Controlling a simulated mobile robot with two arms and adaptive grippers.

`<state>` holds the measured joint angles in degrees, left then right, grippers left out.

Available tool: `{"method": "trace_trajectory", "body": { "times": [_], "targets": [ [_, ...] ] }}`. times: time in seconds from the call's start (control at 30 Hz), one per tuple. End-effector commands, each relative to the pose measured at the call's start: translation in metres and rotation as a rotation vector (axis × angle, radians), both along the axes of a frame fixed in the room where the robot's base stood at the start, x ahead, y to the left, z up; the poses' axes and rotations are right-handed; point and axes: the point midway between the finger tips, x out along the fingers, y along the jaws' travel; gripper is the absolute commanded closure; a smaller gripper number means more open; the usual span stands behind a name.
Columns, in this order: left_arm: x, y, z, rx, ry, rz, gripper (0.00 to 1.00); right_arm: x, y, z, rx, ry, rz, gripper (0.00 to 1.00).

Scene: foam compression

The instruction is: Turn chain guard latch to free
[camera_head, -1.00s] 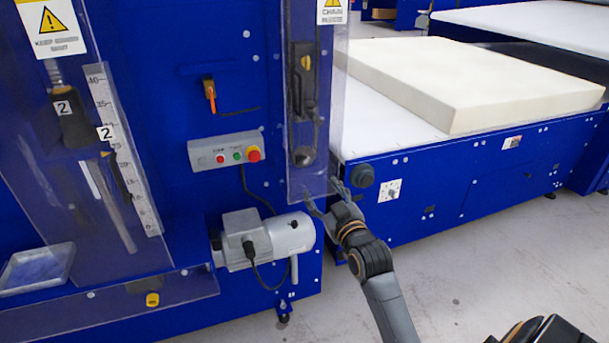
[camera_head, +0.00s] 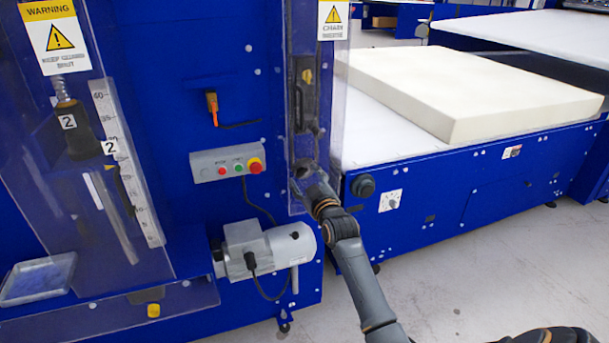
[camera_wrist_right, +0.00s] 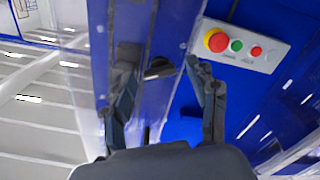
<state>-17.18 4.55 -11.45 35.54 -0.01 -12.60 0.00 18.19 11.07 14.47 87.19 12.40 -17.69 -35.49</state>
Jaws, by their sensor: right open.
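The clear chain guard (camera_head: 334,70) stands upright on the blue machine, with a warning label at its top and dark parts behind it. My right gripper (camera_head: 304,172) is at the guard's lower end, in front of the lower dark parts, and hides some of them. In the right wrist view my right gripper (camera_wrist_right: 160,72) is open, its two fingers apart. A small dark knob-like part (camera_wrist_right: 158,68) shows between the fingertips; it may be the latch, but I cannot tell its turn or whether the fingers touch it. My left gripper is not in view.
A grey control box (camera_head: 227,169) with red and green buttons is left of the gripper. A grey motor (camera_head: 268,250) sits below it. A cream foam block (camera_head: 470,90) lies on the white bed at the right. Floor in front is clear.

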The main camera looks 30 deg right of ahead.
Motion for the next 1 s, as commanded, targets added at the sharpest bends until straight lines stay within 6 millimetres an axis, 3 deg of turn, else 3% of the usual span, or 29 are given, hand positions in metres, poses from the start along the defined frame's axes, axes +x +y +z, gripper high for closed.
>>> {"method": "trace_trajectory", "body": {
  "times": [0.43, 0.7, 1.0],
  "targets": [
    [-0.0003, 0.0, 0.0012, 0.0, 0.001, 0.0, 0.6, 0.0096, -0.0023, 0.0002, 0.0, 0.0, 0.0, 0.42],
    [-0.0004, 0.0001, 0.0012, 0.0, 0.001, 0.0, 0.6, 0.0094, -0.0023, 0.0001, 0.0, 0.0, 0.0, 0.94],
    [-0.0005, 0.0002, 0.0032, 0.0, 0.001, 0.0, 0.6, 0.0095, -0.0021, 0.0006, 0.037, -0.009, 0.0, 0.96]
  ]
}}
